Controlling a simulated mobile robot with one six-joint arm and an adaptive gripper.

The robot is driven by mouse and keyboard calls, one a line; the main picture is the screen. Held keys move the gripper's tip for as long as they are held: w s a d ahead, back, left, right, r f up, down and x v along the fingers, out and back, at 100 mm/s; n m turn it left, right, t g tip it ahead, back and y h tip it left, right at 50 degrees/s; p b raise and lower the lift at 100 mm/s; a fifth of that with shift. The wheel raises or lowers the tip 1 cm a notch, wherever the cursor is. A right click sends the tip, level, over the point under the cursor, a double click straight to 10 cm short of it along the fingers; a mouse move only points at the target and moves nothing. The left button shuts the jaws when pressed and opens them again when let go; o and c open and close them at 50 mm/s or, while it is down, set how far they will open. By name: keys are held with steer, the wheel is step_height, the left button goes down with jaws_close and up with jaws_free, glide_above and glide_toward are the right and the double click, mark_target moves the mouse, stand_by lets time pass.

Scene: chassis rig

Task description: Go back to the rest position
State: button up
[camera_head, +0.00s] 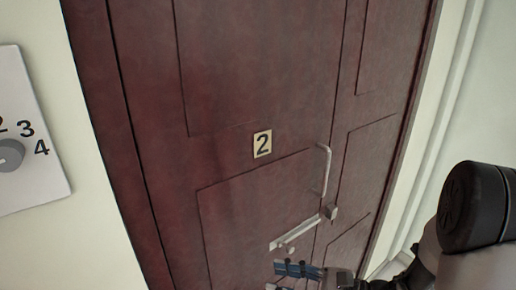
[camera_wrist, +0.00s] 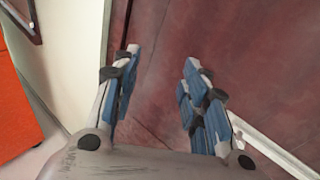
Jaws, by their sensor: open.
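My gripper (camera_head: 296,269) is at the bottom of the head view, in front of the dark red door (camera_head: 240,90), below its metal handle (camera_head: 297,232). In the wrist view my gripper (camera_wrist: 160,62) has its two blue-padded fingers spread apart, with nothing between them. The door surface (camera_wrist: 160,110) shows behind and between the fingers. The door looks closed. Whether any finger touches the door I cannot tell.
A dial panel (camera_head: 30,130) is on the pale wall at left. A pale bar (camera_wrist: 275,150) runs beside the right finger in the wrist view. An orange surface (camera_wrist: 18,110) is at its left edge.

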steer(key=s+a+r+n+g+h, duration=0.1)
steer(key=s+r+n+g+h, duration=0.15)
steer(key=s+n, duration=0.4)
steer(key=s+a+r+n+g+h, duration=0.1)
steer(key=s+a+n+g+h, duration=0.1)
steer(key=s+n+g+h, duration=0.35)
steer(key=s+d+r+n+t+h, duration=0.2)
steer(key=d+n+t+h, duration=0.1)
steer(key=d+n, duration=0.1)
steer(key=s+d+r+n+t+h, duration=0.3)
steer(key=d+n+t+h, duration=0.1)
steer(key=d, duration=0.3)
steer(key=shift+s+r+n, duration=0.15)
steer(key=shift+r+n, duration=0.15)
steer(key=shift+n, duration=0.3)
steer(key=shift+c, duration=0.5)
